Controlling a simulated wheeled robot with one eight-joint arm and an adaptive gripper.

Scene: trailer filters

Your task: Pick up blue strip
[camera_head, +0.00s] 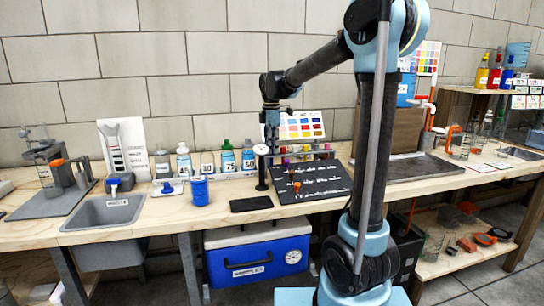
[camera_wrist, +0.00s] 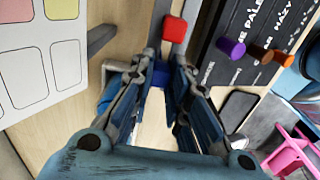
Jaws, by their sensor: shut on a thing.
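My gripper (camera_wrist: 165,62) is closed around a small blue piece, the blue strip (camera_wrist: 160,75), which shows between the fingers in the wrist view. Only a little of the strip is visible; the fingers hide the rest. In the head view my gripper (camera_head: 271,142) points down over the back of the bench, near a row of coloured caps and in front of a colour chart (camera_head: 302,125). The strip cannot be made out there. A red block (camera_wrist: 175,28) lies just beyond the fingertips in the wrist view.
A black board (camera_head: 315,182) with lettering lies on the wooden bench, with purple (camera_wrist: 231,47) and orange pieces at its edge. A black stand (camera_head: 261,168) and a dark flat pad (camera_head: 251,204) are nearby. Several labelled bottles (camera_head: 227,158) stand to the left.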

